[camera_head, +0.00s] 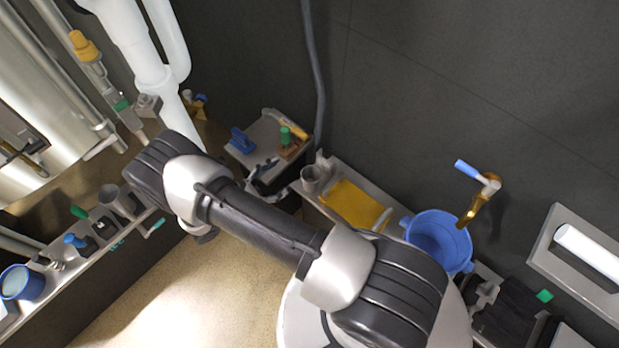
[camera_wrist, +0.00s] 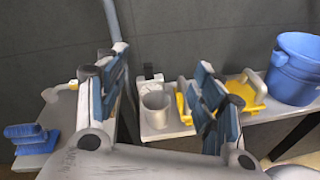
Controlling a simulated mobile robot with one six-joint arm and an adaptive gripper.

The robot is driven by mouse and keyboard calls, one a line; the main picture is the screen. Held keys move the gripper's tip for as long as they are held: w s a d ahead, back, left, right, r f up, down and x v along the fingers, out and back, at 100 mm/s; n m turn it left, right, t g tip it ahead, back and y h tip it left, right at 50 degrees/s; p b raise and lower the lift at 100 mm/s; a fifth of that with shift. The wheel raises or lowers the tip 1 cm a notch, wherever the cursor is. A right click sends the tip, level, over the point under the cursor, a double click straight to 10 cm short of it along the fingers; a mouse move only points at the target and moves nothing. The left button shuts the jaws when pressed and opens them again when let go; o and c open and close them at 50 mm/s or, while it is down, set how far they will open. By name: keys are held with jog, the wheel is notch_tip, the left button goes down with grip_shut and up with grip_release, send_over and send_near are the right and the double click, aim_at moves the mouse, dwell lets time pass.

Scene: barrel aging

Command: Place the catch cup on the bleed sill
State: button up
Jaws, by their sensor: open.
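A grey metal cup (camera_head: 311,178), likely the catch cup, stands upright at the left end of a narrow grey shelf along the dark wall. It also shows in the wrist view (camera_wrist: 155,108), between my fingers in the picture and beyond them. My gripper (camera_wrist: 162,60) is open and empty, apart from the cup. In the head view my gripper (camera_head: 268,183) is small and dark, just left of the cup. Another grey cup-like vessel (camera_head: 117,201) stands on the left ledge (camera_head: 133,228). I cannot tell which surface is the bleed sill.
A yellow tray (camera_head: 352,203) and a blue bucket (camera_head: 438,236) lie right of the cup. A small side table (camera_head: 257,135) holds a blue tool (camera_head: 242,141) and a green-topped item. A metal tank (camera_head: 45,100) and white pipes stand at left. Sandy floor is clear between.

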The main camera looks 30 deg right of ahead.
notch_tip(320, 180, down, 9)
jog(key=s+n+t, duration=0.2)
jog(key=n+t, duration=0.2)
jog(key=n+t+y, duration=0.2)
jog(key=n+t, duration=0.2)
jog(key=n, duration=0.1)
send_near(314, 168)
jog(key=shift+b+x, duration=0.9)
jog(key=shift+b, duration=0.25)
jog(key=x, duration=0.2)
jog(key=b+x, duration=0.1)
jog(key=x, duration=0.2)
jog(key=shift+d+f, duration=0.1)
jog(key=shift+f, duration=0.1)
jog(key=shift+w, duration=0.1)
jog(key=shift+c, duration=0.4)
jog(key=c, duration=0.8)
jog(key=shift+o, duration=0.2)
jog(key=shift+r, duration=0.1)
